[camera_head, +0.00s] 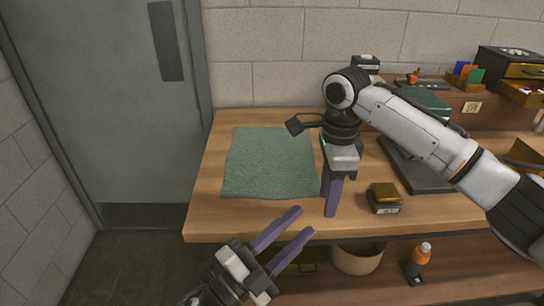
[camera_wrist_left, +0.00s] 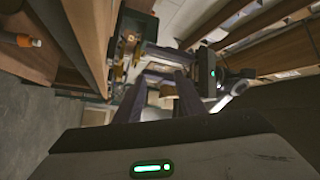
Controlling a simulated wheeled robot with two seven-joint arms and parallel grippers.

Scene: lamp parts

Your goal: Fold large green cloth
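The large green cloth (camera_head: 268,163) lies spread flat, roughly square, on the left part of the wooden table in the head view. My left gripper (camera_head: 306,220) is in front of the table's front edge, below the cloth in the picture. Its two purple fingers are apart with nothing between them; they also show in the left wrist view (camera_wrist_left: 160,98). My right gripper (camera_head: 331,210) points down just right of the cloth's right edge. Its fingers look apart and empty, one partly behind the other. The cloth cannot be made out in the left wrist view.
A small gold-and-black box (camera_head: 384,197) stands right of my right gripper. A dark flat plate (camera_head: 418,165) lies behind it. A grey door (camera_head: 100,100) is at the left.

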